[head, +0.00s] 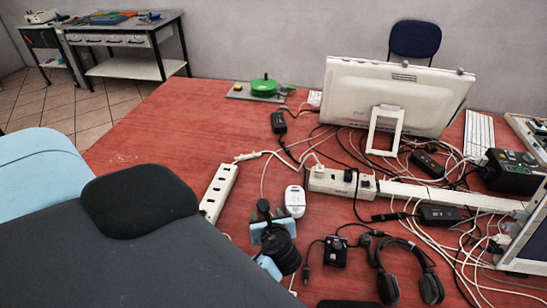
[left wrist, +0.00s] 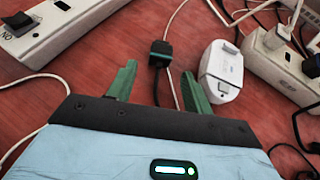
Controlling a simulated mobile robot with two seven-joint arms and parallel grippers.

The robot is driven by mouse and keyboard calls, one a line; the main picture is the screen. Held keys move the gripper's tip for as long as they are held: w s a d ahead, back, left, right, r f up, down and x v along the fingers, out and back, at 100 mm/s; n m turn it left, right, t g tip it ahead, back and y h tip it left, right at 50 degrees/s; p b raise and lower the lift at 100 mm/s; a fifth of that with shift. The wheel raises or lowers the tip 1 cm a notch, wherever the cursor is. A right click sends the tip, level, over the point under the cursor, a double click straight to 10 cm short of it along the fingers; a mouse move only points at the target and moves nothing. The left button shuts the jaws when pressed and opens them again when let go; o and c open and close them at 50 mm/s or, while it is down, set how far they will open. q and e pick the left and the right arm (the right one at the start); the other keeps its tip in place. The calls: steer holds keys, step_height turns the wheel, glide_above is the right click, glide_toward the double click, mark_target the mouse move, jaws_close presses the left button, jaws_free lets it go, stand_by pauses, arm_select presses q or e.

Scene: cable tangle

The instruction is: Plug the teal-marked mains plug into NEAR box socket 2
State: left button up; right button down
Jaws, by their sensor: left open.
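A small dark plug with a teal band (left wrist: 161,50) lies on the red table just beyond my left gripper's fingertips in the left wrist view. In the head view the plug (head: 263,205) shows just past the gripper. My left gripper (left wrist: 158,82) is open and empty; its green fingers point toward the plug. It also shows in the head view (head: 268,217), over the table. A white socket box (head: 218,192) stands left of the gripper. Another white socket box (head: 331,181) stands to its right, with plugs in it. I cannot read box names or socket numbers. My right gripper is not in view.
A white rounded device (head: 295,201) lies close right of the left gripper. Headphones (head: 405,270), a small black box (head: 335,252) and tangled cables fill the right. A monitor (head: 394,95) stands behind. The table's left rear is mostly clear.

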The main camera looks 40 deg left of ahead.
arm_select(q)
steer(key=shift+w+a+f, duration=0.2)
steer(key=shift+a+f, duration=0.2)
steer(key=shift+f, duration=0.1)
steer(key=shift+w+a+f+b, duration=0.1)
steer(key=shift+w+a+b, duration=0.15)
steer(key=shift+b, duration=0.15)
steer(key=shift+w+a+f, duration=0.1)
steer(key=shift+w+a, duration=0.35)
steer(key=shift+a, duration=0.15)
steer(key=shift+x, duration=0.8)
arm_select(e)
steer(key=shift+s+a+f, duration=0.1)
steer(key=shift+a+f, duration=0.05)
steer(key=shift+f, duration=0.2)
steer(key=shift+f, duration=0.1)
